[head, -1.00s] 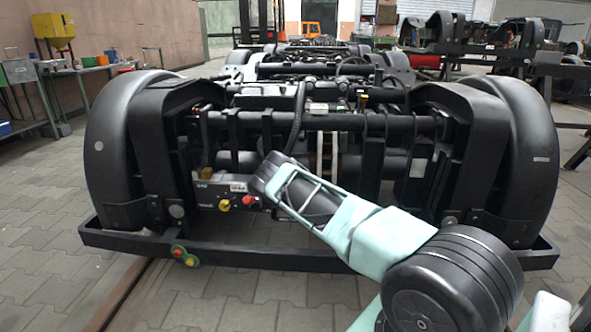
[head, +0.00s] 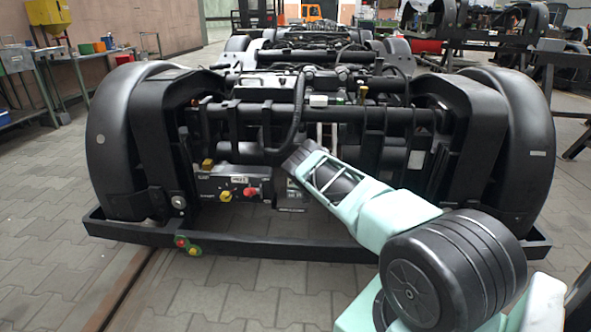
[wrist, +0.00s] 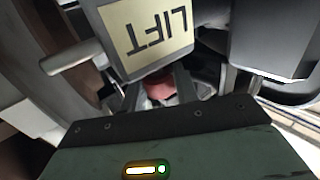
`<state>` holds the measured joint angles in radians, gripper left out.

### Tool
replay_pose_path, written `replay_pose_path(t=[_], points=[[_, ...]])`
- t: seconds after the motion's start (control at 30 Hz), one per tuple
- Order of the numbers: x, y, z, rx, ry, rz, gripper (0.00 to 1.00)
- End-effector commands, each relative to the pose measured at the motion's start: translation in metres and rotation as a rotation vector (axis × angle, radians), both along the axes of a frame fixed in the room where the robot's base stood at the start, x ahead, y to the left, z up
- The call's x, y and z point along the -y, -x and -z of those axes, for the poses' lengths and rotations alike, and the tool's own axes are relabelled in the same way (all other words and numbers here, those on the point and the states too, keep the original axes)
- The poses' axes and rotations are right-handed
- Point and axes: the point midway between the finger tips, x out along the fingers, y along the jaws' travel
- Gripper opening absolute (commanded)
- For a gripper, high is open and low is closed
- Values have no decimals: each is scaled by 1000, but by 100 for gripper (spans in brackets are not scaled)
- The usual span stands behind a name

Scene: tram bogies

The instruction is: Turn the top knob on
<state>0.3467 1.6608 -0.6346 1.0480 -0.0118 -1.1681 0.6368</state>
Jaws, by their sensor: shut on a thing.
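A red knob (wrist: 160,90) shows in the wrist view, just under a pale label reading LIFT upside down. My gripper (wrist: 158,98) has its two dark fingers on either side of this knob and is shut on it. In the head view the end of my arm reaches to the front of the bogie, and the fingertips and the held knob are hidden there. A grey control box (head: 218,181) on the left carries a yellow knob (head: 225,195) and a red knob (head: 249,193), both clear of my gripper. I cannot tell which way the held knob points.
A grey panel (head: 292,198) is partly covered by my arm. Black bars (head: 300,119) cross the bogie above my gripper. A black frame rail (head: 290,248) runs low in front, with red, yellow and green parts (head: 187,246) on it. The paved floor in front is clear.

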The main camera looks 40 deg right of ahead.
Motion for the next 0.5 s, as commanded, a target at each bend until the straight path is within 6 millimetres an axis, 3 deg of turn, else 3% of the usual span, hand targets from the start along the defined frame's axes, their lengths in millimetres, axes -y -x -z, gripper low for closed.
replay_pose_path(t=[0.17, 0.2, 0.27, 0.5], points=[[-1, -1, 0, 1, 0, -1, 7], [-1, -1, 0, 1, 0, -1, 33], [-1, -1, 0, 0, 0, -1, 50], [0, -1, 0, 0, 1, 0, 50]])
